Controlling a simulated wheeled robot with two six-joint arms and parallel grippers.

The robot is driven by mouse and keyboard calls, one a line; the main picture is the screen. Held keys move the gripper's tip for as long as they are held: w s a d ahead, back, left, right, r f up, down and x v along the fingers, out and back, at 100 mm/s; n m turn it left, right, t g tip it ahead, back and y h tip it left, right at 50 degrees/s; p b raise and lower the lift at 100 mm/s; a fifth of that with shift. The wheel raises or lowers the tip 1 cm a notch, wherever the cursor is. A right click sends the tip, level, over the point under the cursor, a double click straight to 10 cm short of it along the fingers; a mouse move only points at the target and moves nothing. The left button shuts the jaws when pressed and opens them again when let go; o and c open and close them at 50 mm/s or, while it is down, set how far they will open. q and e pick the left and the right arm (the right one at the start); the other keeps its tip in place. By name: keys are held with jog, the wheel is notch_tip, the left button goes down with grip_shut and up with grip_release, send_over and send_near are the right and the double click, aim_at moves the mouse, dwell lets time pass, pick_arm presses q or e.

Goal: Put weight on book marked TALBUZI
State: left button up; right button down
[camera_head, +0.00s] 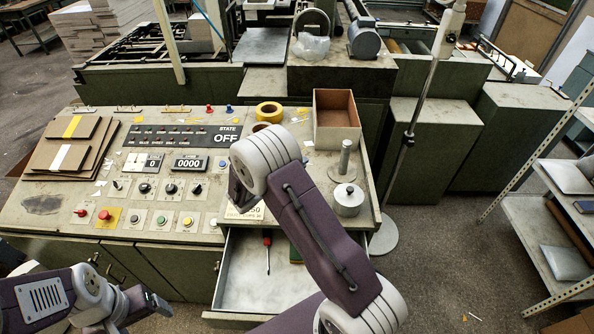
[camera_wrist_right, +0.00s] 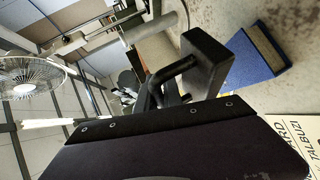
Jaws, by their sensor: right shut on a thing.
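In the right wrist view, which is turned on its side, a black block-shaped weight (camera_wrist_right: 209,62) with a bar handle is in front of my right gripper (camera_wrist_right: 160,92), which is shut on the handle. A blue book (camera_wrist_right: 262,52) with a tan edge lies on the panel right under the weight. I cannot tell whether they touch. A pale card (camera_wrist_right: 292,138) lettered TALBUZI is beside the book. In the head view my right arm hides the weight, the book and the fingers. My left gripper (camera_head: 152,301) is low at the left, its jaws unclear.
A metal knob weight (camera_head: 348,200) and a spindle (camera_head: 343,160) stand at the console's right. An open cardboard box (camera_head: 337,122) and yellow tape (camera_head: 268,112) are behind. An open drawer (camera_head: 238,275) holds a red screwdriver (camera_head: 267,252). Board sheets (camera_head: 60,160) lie at left.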

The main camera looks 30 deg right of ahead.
jog(key=shift+w+a+f, duration=0.15)
jog(key=shift+w+f, duration=0.1)
jog(key=shift+w, duration=0.2)
notch_tip(320, 180, down, 4)
jog(key=shift+r+p, duration=0.15)
jog(key=shift+p, duration=0.45)
jog(key=shift+f, duration=0.2)
jog(key=shift+f+b, duration=0.15)
jog(key=shift+b, duration=0.15)
jog(key=c, duration=1.5)
grip_release()
jog(key=shift+s, duration=0.1)
